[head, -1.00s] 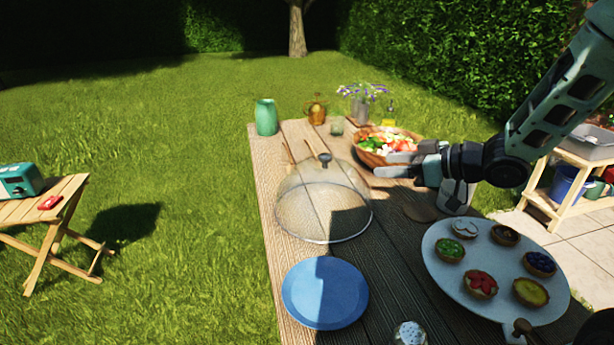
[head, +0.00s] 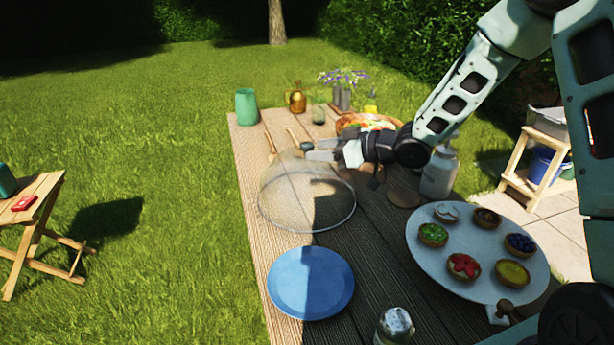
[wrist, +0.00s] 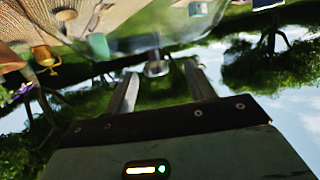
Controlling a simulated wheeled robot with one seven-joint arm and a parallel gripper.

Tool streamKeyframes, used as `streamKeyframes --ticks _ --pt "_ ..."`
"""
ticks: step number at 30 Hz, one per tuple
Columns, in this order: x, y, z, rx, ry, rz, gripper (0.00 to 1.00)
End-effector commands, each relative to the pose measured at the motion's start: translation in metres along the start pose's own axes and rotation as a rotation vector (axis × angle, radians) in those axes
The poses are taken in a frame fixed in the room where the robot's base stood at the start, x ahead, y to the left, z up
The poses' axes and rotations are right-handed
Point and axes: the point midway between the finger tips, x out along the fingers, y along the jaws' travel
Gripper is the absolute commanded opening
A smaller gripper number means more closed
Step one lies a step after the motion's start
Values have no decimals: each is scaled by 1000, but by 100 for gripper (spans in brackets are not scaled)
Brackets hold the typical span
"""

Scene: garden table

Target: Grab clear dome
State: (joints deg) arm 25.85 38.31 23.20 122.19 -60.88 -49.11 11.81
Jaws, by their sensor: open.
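The clear dome (head: 290,200) sits on the wooden table, left of my arm and behind the blue plate. Its dark knob (head: 307,147) is on top. My gripper (head: 318,150) reaches in from the right at the height of the knob, with its fingers open and pointing left. In the wrist view the knob (wrist: 156,67) shows just beyond the gap between the two fingertips (wrist: 160,75), with the dome (wrist: 150,30) above it in the picture. I cannot tell whether a finger touches the knob.
A blue plate (head: 311,283) lies in front of the dome. A round tray (head: 440,265) of small tarts is at the right, with a white bottle (head: 440,172) behind it. A green jug (head: 246,106), an amber bottle (head: 297,98) and a salad bowl (head: 392,119) stand toward the back.

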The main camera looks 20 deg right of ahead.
Motion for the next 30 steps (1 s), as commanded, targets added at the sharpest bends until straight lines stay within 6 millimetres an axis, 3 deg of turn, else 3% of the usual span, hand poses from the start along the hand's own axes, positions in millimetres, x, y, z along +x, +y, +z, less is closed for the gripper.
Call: streamKeyframes --ticks 9,19,25,30 --pt "42 6 -8 1 0 -2 54" --pt "49 7 -7 1 0 0 54" --pt "49 7 -7 1 0 0 0" --pt "49 7 -9 -1 3 0 0"
